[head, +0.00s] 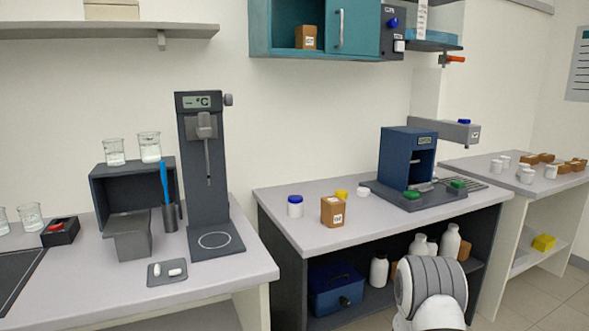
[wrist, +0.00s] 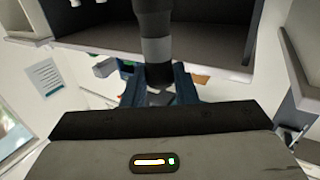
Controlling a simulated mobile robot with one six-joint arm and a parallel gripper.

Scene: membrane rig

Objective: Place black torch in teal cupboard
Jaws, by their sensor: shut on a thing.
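The teal cupboard (head: 361,30) hangs on the back wall at the top of the head view, cut off by the frame's edge. Its left part is open, and a teal panel with a pale upright handle covers its right part. A small brown box (head: 306,37) stands in the open part. In the wrist view, my gripper (wrist: 159,88) is shut on the black torch (wrist: 154,20), a dark cylinder with a grey band. The torch's far end is cut off at the top. The gripper and torch do not show in the head view.
A dark control box (head: 394,30) adjoins the cupboard's right side. Below, the middle bench (head: 290,205) holds a brown box, small jars and a blue machine (head: 392,150). A tall grey stand (head: 203,150) rises from the left bench. The wall below the cupboard is clear.

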